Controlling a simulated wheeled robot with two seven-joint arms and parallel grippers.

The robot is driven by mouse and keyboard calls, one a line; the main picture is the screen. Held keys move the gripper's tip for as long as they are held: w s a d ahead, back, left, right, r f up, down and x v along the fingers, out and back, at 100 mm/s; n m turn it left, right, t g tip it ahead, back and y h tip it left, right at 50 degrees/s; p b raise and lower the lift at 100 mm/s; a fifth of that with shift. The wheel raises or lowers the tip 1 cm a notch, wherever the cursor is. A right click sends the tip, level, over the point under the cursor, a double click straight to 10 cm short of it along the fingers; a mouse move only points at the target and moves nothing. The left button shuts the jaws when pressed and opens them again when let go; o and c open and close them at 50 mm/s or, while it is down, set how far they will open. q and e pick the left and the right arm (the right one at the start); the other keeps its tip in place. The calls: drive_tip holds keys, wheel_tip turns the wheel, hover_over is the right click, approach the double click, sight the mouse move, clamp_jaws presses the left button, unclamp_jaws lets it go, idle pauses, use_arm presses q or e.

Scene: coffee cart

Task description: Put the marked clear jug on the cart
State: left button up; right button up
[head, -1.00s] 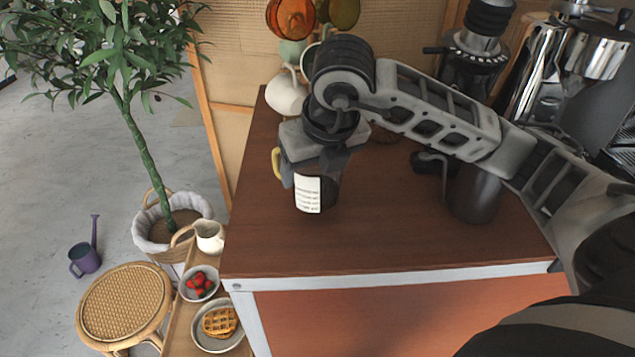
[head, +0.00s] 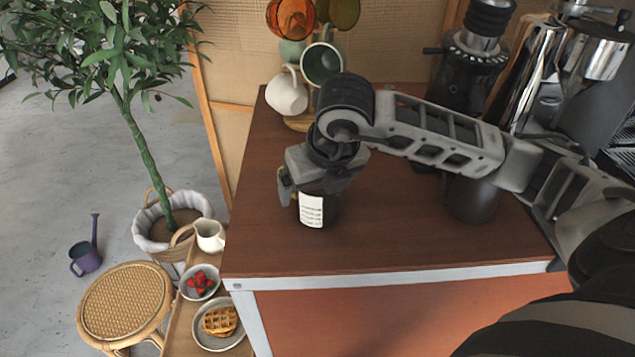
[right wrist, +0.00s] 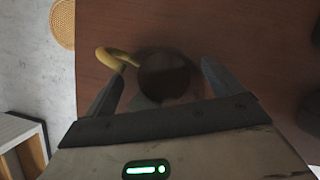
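The marked jug (head: 311,211) has a white label with lines of print on its front, a dark body and a yellow handle. It is upright on the brown cart top (head: 400,245), near the left side; its base appears to rest there. My right gripper (head: 312,190) is over it, pointing down, with a finger on either side. In the right wrist view the jug's round dark top (right wrist: 165,76) lies between the spread fingers, with a gap visible beside it; the yellow handle (right wrist: 115,57) sticks out to the left. My left gripper is out of view.
A mug tree with a white mug (head: 287,92) and a green mug (head: 322,63) stands behind. A dark pitcher (head: 472,198) and grinder (head: 470,60) are to the right. The front of the cart top is clear. A low side shelf holds a waffle plate (head: 220,324).

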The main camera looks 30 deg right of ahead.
drive_tip(key=shift+r, duration=0.25)
drive_tip(key=v, duration=1)
drive_tip(key=shift+s+r+p, duration=0.1)
drive_tip(key=shift+r+p, duration=0.2)
drive_tip(key=shift+r, duration=0.05)
drive_tip(key=shift+s+r, duration=0.25)
drive_tip(key=shift+r, duration=0.2)
